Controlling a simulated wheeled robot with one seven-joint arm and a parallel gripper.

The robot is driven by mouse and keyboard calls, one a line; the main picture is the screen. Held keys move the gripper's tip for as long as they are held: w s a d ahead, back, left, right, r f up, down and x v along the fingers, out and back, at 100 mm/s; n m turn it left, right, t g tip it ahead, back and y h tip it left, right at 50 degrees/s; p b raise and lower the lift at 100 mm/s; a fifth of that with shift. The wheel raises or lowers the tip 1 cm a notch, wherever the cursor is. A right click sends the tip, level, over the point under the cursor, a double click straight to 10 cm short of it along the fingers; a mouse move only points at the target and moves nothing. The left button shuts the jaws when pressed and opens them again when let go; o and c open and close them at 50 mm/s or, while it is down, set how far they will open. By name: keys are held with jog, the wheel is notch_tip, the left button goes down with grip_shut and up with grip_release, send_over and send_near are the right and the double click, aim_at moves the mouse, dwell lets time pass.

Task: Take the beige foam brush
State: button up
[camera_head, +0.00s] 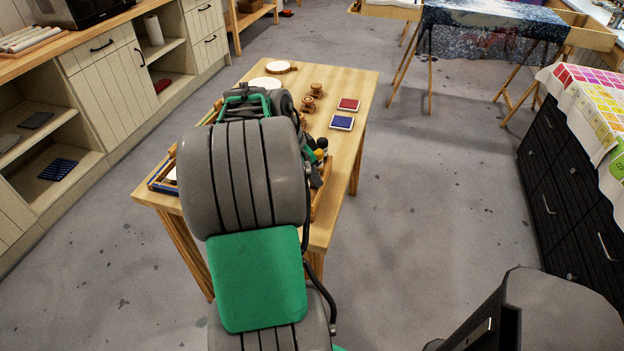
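I cannot make out a beige foam brush. My arm covers the middle of the wooden work table (352,82), where a wooden tray (327,190) shows only at its edges. A few small tools (320,152) with dark and yellow parts stick out to the right of my arm, near the tray; they are too small to name surely. The far end of my arm, dark with green parts, lies over the table. My gripper's fingers are hidden behind it, so their opening and any hold do not show.
Red (348,104) and blue (341,122) pads, wooden spools (311,97) and a round pale disc (279,67) stand on the table. Cabinets (105,85) line the left side. A dark drawer unit (565,190) stands at the right. The floor (430,190) between is clear.

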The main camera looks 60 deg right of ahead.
grip_shut()
jog(key=shift+r, duration=0.15)
jog(key=shift+r, duration=0.25)
notch_tip(320, 180, up, 3)
jog(key=shift+w+f, duration=0.1)
jog(key=shift+f, duration=0.1)
jog(key=w+a+r+p, duration=0.1)
jog(key=w+a+r, duration=0.4)
jog(key=a+r, duration=0.4)
jog(key=a, duration=0.4)
jog(key=shift+r+p, duration=0.3)
jog(key=shift+r, duration=0.05)
